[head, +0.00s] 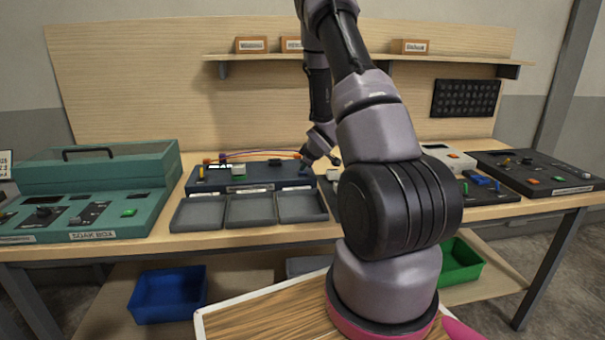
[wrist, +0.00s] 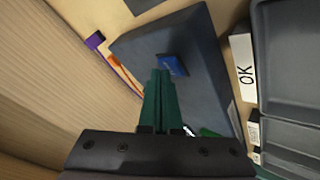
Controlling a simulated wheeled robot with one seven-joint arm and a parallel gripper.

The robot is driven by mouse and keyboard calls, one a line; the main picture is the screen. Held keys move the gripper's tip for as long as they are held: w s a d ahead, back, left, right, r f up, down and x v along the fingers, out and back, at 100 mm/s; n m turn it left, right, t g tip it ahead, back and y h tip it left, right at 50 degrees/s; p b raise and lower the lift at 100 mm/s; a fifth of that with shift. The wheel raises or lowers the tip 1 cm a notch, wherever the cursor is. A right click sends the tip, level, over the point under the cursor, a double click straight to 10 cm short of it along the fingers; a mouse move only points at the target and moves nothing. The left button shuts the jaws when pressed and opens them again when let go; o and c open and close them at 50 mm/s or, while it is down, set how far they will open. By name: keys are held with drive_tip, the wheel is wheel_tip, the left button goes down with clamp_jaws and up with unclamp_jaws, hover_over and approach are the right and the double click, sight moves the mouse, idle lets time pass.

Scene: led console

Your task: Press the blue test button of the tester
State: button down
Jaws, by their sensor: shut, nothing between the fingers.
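The tester (head: 262,178) is a dark navy box on the bench, behind a row of grey trays in the head view. In the wrist view its dark top (wrist: 205,62) fills the middle. The blue test button (wrist: 174,65) is a square on that top. My gripper (wrist: 161,73) has its green fingers shut together and empty, with the tips at the left and lower edge of the button in the picture. I cannot tell whether they touch it. In the head view my gripper is small at the tester's right end, and the button cannot be made out.
Grey trays (head: 250,210) stand before the tester, one marked by an OK label (wrist: 244,67) in the wrist view. Orange and purple leads (head: 250,153) arch behind the tester. A teal soak box (head: 95,190) stands left; dark consoles (head: 540,170) stand right.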

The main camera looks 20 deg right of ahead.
sight(304, 173)
drive_tip(key=shift+f, duration=0.25)
idle(0.5)
drive_tip(key=shift+r, duration=0.85)
drive_tip(key=shift+r, duration=2.5)
drive_tip(key=shift+r, duration=0.1)
